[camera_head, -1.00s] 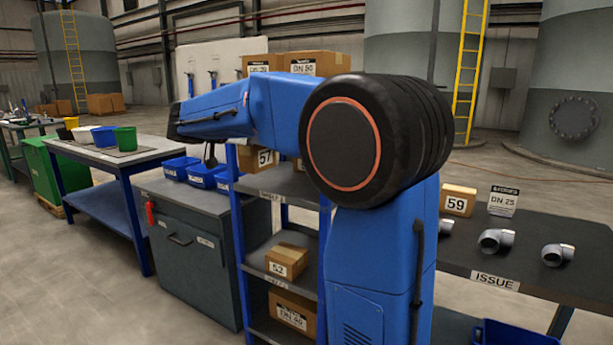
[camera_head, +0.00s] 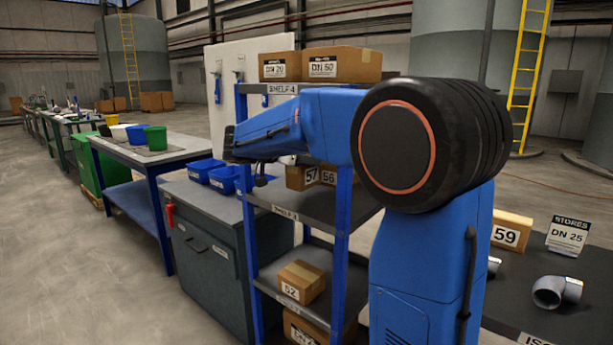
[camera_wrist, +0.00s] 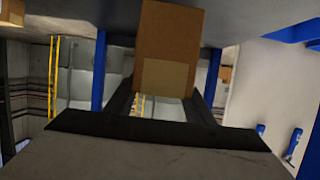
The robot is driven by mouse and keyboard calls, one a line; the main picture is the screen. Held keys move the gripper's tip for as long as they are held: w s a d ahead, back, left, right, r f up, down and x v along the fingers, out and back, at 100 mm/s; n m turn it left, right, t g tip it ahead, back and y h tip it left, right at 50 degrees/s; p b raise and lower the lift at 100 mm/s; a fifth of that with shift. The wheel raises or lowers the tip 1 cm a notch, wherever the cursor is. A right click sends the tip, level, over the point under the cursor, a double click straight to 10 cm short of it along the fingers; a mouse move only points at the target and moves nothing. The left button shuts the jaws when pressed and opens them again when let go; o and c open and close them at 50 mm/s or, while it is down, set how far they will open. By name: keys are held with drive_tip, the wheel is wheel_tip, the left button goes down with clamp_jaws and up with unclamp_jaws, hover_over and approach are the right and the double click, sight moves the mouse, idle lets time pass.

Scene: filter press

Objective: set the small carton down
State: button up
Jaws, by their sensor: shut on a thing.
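The small carton (camera_wrist: 170,38) is plain brown with a paler patch. In the wrist view it stands between the two dark fingers of my gripper (camera_wrist: 165,97), which is shut on it. The wrist picture appears upside down. The carton's far end overlaps a grey surface (camera_wrist: 240,20) at the top of that view; I cannot tell whether they touch. In the head view my blue arm reaches left in front of the shelf rack (camera_head: 345,215), and the held carton cannot be made out there.
Cartons 57 (camera_head: 300,178) and 56 (camera_head: 329,176) stand on the rack's middle board, and carton 52 (camera_head: 302,281) stands lower. Larger boxes (camera_head: 342,64) sit on top. Blue posts are obstacles. Blue bins (camera_head: 203,170) stand left; carton 59 (camera_head: 510,231) stands right.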

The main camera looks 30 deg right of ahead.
sight(304, 173)
drive_tip(key=shift+f, duration=2.15)
drive_tip(key=shift+f, duration=0.15)
drive_tip(key=o, duration=1.5)
drive_tip(key=shift+a+r, duration=0.15)
drive_tip(key=shift+r, duration=0.05)
drive_tip(key=v, duration=1.1)
drive_tip(key=shift+s+a+r, duration=0.15)
drive_tip(key=shift+s+a, duration=0.05)
drive_tip(key=shift+a, duration=0.15)
drive_tip(key=shift+a, duration=0.1)
